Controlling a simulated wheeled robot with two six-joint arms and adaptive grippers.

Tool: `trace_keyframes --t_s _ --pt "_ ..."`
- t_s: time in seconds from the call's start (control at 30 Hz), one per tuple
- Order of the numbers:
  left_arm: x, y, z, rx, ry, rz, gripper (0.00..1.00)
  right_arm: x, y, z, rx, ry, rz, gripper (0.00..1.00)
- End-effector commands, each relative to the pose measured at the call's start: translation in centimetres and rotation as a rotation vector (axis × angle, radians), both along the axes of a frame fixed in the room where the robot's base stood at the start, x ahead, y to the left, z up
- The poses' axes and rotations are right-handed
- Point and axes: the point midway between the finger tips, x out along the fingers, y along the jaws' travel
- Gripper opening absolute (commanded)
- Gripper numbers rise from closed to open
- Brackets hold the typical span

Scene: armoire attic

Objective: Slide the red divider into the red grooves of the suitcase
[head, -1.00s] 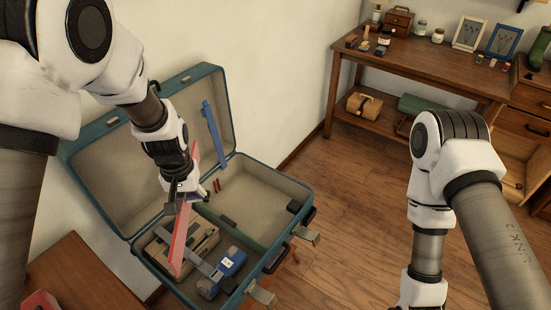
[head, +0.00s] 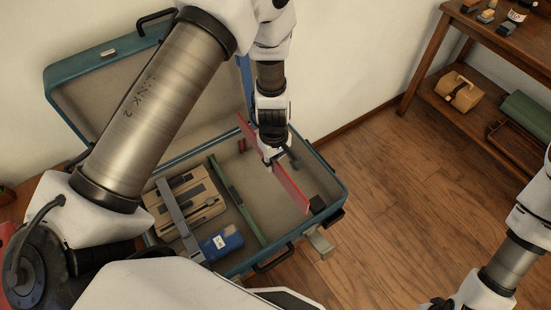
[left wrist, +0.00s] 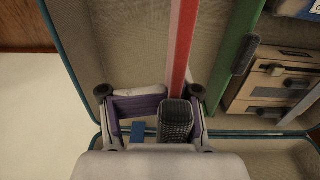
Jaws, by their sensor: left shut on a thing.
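The red divider (head: 291,188) is a long thin red board, which also shows in the left wrist view (left wrist: 183,50). My left gripper (head: 270,160) is shut on it near its middle. The divider spans the right part of the open teal suitcase (head: 326,172), running from the back wall toward the front right. The red grooves (head: 241,146) show as small red marks on the inner back wall, close to the divider's far end. I cannot tell whether the divider's ends are in the grooves or above them. The front groove is hidden. My right gripper is out of frame.
A green divider (head: 236,203) stands in the suitcase left of the red one. Left of it are a wooden case (head: 185,205) and a blue box (head: 221,244). A blue strap (head: 244,75) hangs in the lid. The floor at right is clear before a wooden table (head: 425,75).

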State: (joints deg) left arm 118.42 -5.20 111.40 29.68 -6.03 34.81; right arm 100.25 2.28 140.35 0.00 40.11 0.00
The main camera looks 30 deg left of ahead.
Motion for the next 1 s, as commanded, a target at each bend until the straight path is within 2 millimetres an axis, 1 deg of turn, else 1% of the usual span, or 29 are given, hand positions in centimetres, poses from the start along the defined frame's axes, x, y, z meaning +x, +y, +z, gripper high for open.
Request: trace_keyframes --t_s 0.03,0.1,0.3,0.5,0.63,1.0 --pt "0.0 0.0 0.0 0.001 0.002 -0.001 0.0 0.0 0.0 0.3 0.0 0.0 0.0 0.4" --pt "0.0 0.0 -1.2 0.001 0.001 -0.001 0.0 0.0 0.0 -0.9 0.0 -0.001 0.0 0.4" --pt "0.0 0.0 -3.6 0.001 0.001 -0.003 0.0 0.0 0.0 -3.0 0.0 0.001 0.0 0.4" --pt "0.0 0.0 -5.5 0.0 0.0 -0.001 0.0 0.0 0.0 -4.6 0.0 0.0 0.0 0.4" --pt "0.0 0.0 -5.8 0.0 0.0 -0.001 0.0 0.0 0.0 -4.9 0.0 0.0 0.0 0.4" --pt "0.0 0.0 -5.7 0.0 0.0 -0.002 0.0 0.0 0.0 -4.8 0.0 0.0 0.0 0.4"
